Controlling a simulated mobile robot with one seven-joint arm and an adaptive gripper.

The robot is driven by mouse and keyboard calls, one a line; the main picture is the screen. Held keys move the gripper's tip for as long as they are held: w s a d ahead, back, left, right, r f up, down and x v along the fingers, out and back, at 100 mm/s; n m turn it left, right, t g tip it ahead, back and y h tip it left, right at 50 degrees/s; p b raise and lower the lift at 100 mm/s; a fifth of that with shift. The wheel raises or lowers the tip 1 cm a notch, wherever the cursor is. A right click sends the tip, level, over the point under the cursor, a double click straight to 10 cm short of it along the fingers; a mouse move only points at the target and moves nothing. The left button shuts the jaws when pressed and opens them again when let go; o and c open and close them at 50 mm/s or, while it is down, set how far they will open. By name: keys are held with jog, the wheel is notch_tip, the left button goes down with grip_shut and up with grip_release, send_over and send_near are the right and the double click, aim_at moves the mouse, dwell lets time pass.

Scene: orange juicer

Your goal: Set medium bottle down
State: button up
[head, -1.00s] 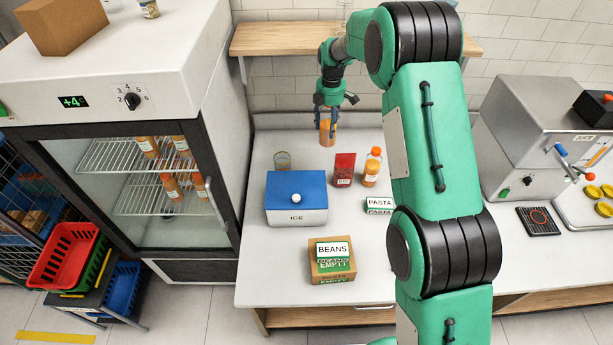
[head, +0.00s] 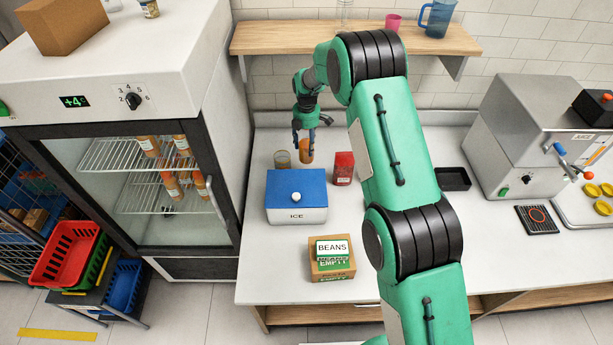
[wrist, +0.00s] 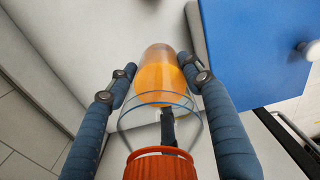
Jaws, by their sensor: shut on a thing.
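The medium bottle, an orange juice bottle (head: 306,154), is upright at the back left of the counter (head: 275,240), behind the ice box and just right of a clear glass (head: 282,160). My gripper (head: 306,137) is shut on it from above. In the wrist view, the bottle's orange body (wrist: 160,80) and orange cap (wrist: 160,165) lie between the two blue fingers of my gripper (wrist: 158,82). Its base is at or very near the counter; I cannot tell if they touch.
The blue-lidded ice box (head: 296,190) stands close in front, and its lid (wrist: 255,50) shows in the wrist view. A red packet (head: 343,168) is to the right. A BEANS box (head: 332,258) is nearer. A shelf (head: 270,38) hangs behind. My arm hides the middle counter.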

aim_at(307, 161)
jog(key=shift+f, duration=0.15)
jog(key=shift+f, duration=3.1)
jog(key=shift+f, duration=0.1)
jog(key=shift+f, duration=1.75)
jog(key=shift+f, duration=0.1)
jog(key=o, duration=1.5)
notch_tip(307, 161, up, 12)
jog(key=shift+r, duration=0.1)
